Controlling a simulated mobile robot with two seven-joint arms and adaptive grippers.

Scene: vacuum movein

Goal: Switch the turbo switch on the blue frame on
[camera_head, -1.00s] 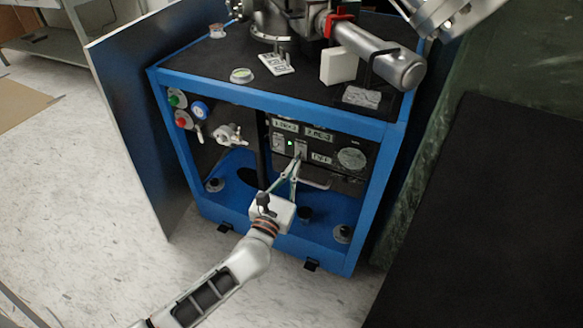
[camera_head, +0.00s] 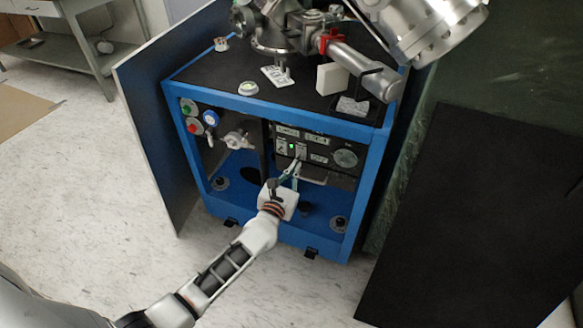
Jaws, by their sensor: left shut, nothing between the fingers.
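The blue frame (camera_head: 268,105) stands on the floor with a black top. Inside its open front is a dark control panel (camera_head: 318,149) with displays, a green-lit switch (camera_head: 292,146) and a round grey dial (camera_head: 345,158). My left gripper (camera_head: 297,163) reaches in from below. It is shut and empty, with its fingertips at the panel just below the lit switch; I cannot tell whether they touch it. The fingers partly cover the panel's lower left part. Which switch is the turbo switch is too small to read. My right gripper is not in view.
On the frame's left side are a green button (camera_head: 186,107), a red button (camera_head: 194,126), a blue-rimmed gauge (camera_head: 210,117) and a metal valve (camera_head: 238,139). Metal vacuum parts (camera_head: 285,30) stand on top. A dark panel (camera_head: 160,130) flanks the left; a black board (camera_head: 470,215) leans at right.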

